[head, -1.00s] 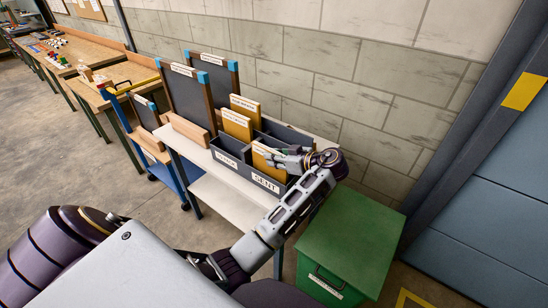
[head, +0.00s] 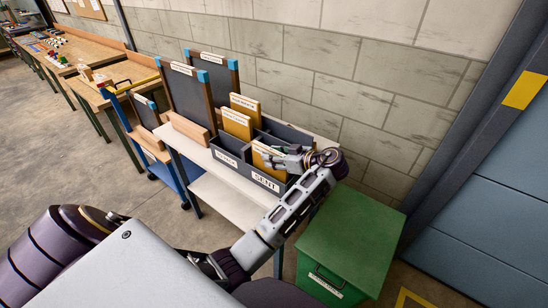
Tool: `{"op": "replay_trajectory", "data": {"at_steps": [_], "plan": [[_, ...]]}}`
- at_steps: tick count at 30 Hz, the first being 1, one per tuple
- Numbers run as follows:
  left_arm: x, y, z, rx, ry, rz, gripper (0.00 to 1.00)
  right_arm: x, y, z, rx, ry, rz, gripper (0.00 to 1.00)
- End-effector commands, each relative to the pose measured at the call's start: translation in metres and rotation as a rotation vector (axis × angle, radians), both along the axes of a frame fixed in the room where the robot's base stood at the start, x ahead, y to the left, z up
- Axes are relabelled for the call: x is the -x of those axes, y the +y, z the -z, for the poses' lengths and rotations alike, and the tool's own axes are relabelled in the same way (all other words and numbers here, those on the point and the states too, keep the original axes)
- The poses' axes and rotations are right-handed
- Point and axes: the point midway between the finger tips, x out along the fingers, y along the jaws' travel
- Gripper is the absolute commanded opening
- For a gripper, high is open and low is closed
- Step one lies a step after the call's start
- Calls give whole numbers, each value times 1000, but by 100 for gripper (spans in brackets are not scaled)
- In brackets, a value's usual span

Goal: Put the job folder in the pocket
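Two more yellow folders with white labels, one in front (head: 237,124) and one behind (head: 245,105), stand at the back left of the box. Their labels are too small to read. Which folder is the job folder is not clear. My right gripper is not in view.
The box stands on a white table (head: 220,194) against a block wall. Dark boards (head: 187,92) in wooden stands are to its left. A green bin (head: 348,238) stands at the right, below my forearm. Workbenches (head: 128,78) run along the far left.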

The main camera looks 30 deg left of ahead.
Motion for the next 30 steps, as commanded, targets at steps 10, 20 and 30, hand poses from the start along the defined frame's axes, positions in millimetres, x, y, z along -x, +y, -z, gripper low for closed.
{"op": "replay_trajectory", "data": {"at_steps": [10, 20, 30], "plan": [[1, -13, -7, 2, 0, 1, 37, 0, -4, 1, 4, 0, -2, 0], [3, -52, -22, 3, 0, 1, 37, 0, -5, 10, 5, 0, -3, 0], [5, -69, -31, 1, 1, 0, 37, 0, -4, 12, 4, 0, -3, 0]]}}
